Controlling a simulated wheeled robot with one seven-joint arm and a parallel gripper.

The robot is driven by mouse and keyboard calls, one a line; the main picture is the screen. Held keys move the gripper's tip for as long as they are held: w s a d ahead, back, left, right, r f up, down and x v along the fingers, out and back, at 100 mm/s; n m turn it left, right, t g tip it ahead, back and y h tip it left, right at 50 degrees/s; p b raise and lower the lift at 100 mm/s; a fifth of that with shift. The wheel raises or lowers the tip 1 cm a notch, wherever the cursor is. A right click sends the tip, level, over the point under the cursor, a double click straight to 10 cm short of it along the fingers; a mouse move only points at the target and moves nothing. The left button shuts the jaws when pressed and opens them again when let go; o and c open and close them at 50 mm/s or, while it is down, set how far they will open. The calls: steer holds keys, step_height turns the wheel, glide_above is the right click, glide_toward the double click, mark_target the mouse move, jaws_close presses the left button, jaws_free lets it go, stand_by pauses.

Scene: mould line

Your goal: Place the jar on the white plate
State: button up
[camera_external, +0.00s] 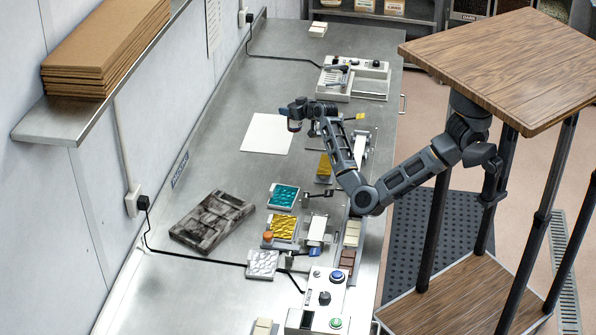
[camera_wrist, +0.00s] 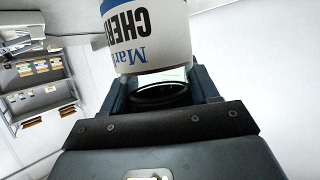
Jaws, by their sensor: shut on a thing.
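The jar (camera_wrist: 150,40) has a white label with blue bands and dark lettering; it fills the top of the wrist view between my fingers. In the external view the jar (camera_external: 294,125) is small, hanging below my gripper (camera_external: 296,109). My gripper (camera_wrist: 160,82) is shut on the jar, and the jar appears upside down in the wrist view. The white plate (camera_external: 262,135) is a flat white square on the steel bench. The jar shows over or just beyond its right edge; its exact height above the bench cannot be told.
A grey control box (camera_external: 352,72) stands behind on the bench. Coloured moulds (camera_external: 283,196) and a narrow line of small trays lie in front. A dark grey tray (camera_external: 211,220) lies at left. The bench left of the plate is clear.

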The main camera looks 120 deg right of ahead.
steer(key=s+d+r+n+t+b, duration=0.15)
steer(key=s+d+r, duration=0.3)
steer(key=d, duration=0.55)
steer(key=s+d+f+n+t+y, duration=0.1)
steer(key=s+d+f+n+t, duration=0.1)
steer(key=s+d+f, duration=0.3)
steer(key=shift+t, duration=0.35)
steer(key=shift+w+a+f+p, duration=0.25)
steer(key=shift+w+f, duration=1.4)
steer(key=shift+f, duration=0.15)
steer(key=shift+w+a+f+p, duration=0.25)
steer(key=shift+w+a+f, duration=0.05)
steer(key=shift+w+f, duration=1.5)
steer(key=shift+w+a+f+p, duration=0.25)
steer(key=shift+w+f, duration=1.3)
steer(key=shift+f, duration=0.3)
steer(key=shift+f, duration=0.15)
steer(key=o, duration=1.4)
steer(key=shift+c, duration=0.2)
